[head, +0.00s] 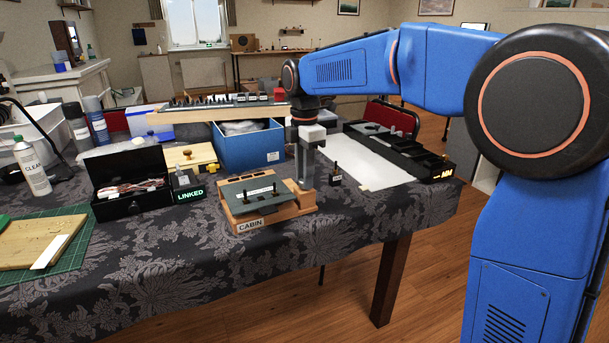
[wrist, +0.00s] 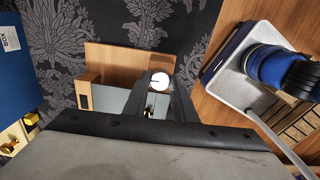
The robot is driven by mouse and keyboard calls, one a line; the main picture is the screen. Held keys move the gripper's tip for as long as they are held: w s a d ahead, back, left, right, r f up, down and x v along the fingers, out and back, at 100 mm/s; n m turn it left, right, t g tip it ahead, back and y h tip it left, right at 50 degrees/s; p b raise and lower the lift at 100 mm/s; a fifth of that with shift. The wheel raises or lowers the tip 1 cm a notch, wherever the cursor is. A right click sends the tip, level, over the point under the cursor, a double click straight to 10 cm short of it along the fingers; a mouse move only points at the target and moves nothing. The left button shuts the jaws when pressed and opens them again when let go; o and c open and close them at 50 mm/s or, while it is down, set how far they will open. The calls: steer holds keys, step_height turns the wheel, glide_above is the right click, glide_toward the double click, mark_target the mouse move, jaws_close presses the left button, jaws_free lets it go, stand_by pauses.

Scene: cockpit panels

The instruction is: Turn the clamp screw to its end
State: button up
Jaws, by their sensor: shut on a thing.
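The wooden stand labelled CABIN (head: 250,226) sits near the table's front edge, with a grey panel (head: 268,203) on it. The stand also shows in the wrist view (wrist: 120,58). My gripper (head: 304,184) points down at the stand's right end. In the wrist view, my gripper (wrist: 159,92) is shut on a round white knob (wrist: 159,81) with a dark mark, which looks like the clamp screw's head. In the head view the screw is hidden behind the fingers. I cannot tell how far it is turned.
A small black part (head: 335,178) stands on the table just right of the gripper. A box with a LINKED sign (head: 190,195), a black open box (head: 130,205) and a blue bin (head: 245,150) lie left and behind. A long black tray (head: 410,155) is at the right.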

steer(key=o, duration=1)
steer(key=shift+o, duration=0.2)
step_height(320, 180, up, 18)
steer(key=shift+f, duration=0.25)
steer(key=s+d+f+m+t, duration=0.1)
steer(key=s+d+f+m, duration=0.45)
steer(key=s+d, duration=0.3)
steer(key=s+d+f+m+t, duration=0.2)
steer(key=s+d+f+m, duration=0.2)
steer(key=s+d+m, duration=0.4)
steer(key=s+d+f+m+t, duration=0.1)
steer(key=s+d+f+m, duration=0.2)
steer(key=s+f, duration=0.5)
steer(key=s+d+f+m, duration=0.3)
steer(key=s+f+m, duration=0.3)
steer(key=s+f, duration=0.3)
steer(key=shift+f+t, duration=0.35)
steer(key=shift+t, duration=0.05)
